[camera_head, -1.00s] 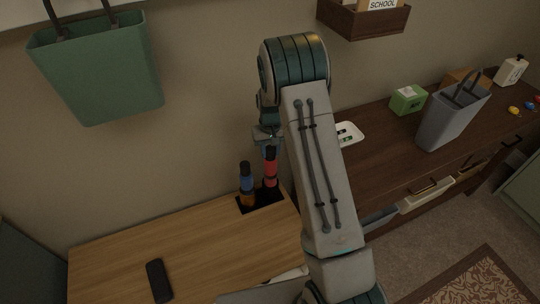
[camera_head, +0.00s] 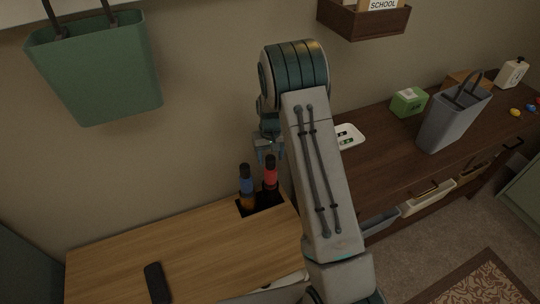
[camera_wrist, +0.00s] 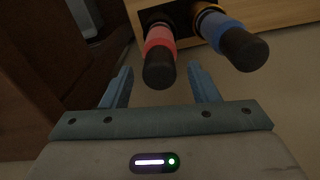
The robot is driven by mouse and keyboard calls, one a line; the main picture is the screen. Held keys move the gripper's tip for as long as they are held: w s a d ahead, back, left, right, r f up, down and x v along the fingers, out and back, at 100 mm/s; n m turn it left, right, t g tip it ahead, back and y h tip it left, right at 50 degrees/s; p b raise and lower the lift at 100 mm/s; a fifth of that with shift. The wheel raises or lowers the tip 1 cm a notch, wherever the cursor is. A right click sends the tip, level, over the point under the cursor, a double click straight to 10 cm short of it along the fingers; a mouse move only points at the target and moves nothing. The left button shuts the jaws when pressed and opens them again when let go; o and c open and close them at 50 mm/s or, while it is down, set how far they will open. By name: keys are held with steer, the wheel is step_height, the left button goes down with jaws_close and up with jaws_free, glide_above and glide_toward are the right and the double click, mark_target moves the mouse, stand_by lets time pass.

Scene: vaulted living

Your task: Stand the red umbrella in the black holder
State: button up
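The red umbrella (camera_head: 270,175) stands upright in the black holder (camera_head: 262,207), set into the back right of the wooden cabinet top. A blue umbrella (camera_head: 246,178) stands beside it on the left in the same holder. My gripper (camera_head: 268,153) is just above and behind the red umbrella's black top end. In the wrist view my gripper (camera_wrist: 160,86) has its two fingers spread wide, with the red umbrella (camera_wrist: 160,40) ending in the gap between them and not clamped. The blue umbrella (camera_wrist: 222,30) shows outside the right finger. The umbrellas' lower ends are hidden.
A black phone (camera_head: 157,283) lies on the wooden cabinet top (camera_head: 190,235). A green bag (camera_head: 98,70) hangs on the wall at left. A dark sideboard to the right holds a white tray (camera_head: 350,137), a green box (camera_head: 408,102) and a grey bag (camera_head: 452,120).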

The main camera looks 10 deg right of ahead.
steer(key=shift+r+p, duration=0.5)
steer(key=shift+r, duration=0.1)
step_height(320, 180, up, 12)
steer(key=s+r+t, duration=0.1)
steer(key=s+r, duration=1)
steer(key=s, duration=0.3)
steer(key=s+t, duration=0.1)
steer(key=s, duration=1.5)
steer(key=shift+s+r+m+t, duration=0.2)
steer(key=shift+r+m+t, duration=0.1)
steer(key=shift+r+t, duration=0.1)
steer(key=shift+a, duration=0.1)
steer(key=shift+r+p, duration=0.35)
steer(key=shift+r, duration=0.25)
